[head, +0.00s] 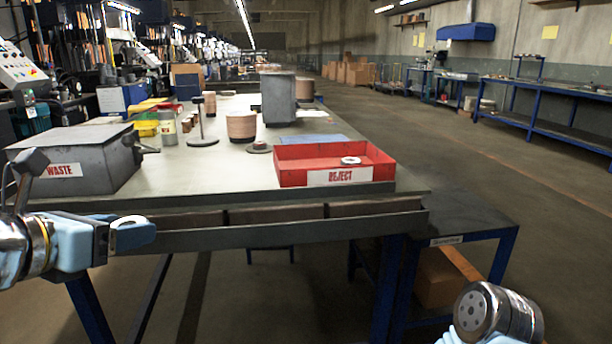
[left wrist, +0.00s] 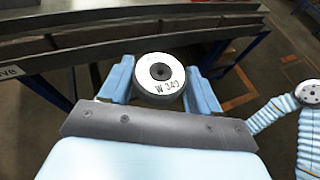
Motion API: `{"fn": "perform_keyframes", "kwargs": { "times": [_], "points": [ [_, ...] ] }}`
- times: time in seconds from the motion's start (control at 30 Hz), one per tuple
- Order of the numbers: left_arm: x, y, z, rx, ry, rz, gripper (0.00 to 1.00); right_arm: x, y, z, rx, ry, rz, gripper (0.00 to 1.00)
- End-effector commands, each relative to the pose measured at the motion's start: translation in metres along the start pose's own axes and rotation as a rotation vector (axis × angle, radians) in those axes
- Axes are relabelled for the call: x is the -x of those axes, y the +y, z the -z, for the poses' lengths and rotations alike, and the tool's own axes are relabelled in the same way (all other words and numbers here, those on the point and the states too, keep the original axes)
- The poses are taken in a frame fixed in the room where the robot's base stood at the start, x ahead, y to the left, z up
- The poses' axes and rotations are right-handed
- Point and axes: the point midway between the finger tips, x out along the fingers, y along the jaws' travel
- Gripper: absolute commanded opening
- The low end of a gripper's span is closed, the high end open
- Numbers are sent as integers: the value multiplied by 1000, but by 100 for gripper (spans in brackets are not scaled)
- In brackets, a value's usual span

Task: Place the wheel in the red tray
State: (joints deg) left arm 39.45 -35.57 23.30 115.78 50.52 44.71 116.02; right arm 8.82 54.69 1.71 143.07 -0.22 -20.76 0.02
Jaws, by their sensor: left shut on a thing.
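My left gripper (head: 130,232) is in front of the bench's near edge at the left, a little below the top. In the left wrist view it (left wrist: 160,85) is shut on a pale wheel (left wrist: 160,75) with a dark centre hole and the mark "W 343". My right gripper is not visible.
A grey "WASTE" box (head: 75,160) stands at the bench's near left. The bench top (head: 205,182) is clear between box and tray.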

Motion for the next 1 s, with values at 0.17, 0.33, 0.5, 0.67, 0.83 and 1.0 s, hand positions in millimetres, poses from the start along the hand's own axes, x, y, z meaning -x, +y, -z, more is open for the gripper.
{"fn": "perform_keyframes", "kwargs": {
  "times": [0.17,0.33,0.5,0.67,0.83,1.0],
  "points": [
    [-37,-5,18,16,2,-30,28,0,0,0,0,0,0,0],
    [-73,-10,40,34,4,-71,28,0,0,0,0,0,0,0],
    [-120,-19,71,59,8,-122,28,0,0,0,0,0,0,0],
    [-162,-32,97,73,8,-166,28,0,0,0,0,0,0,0],
    [-228,-56,134,94,10,-223,28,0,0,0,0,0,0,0],
    [-277,-79,160,107,5,-259,28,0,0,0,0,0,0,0]
  ]
}}
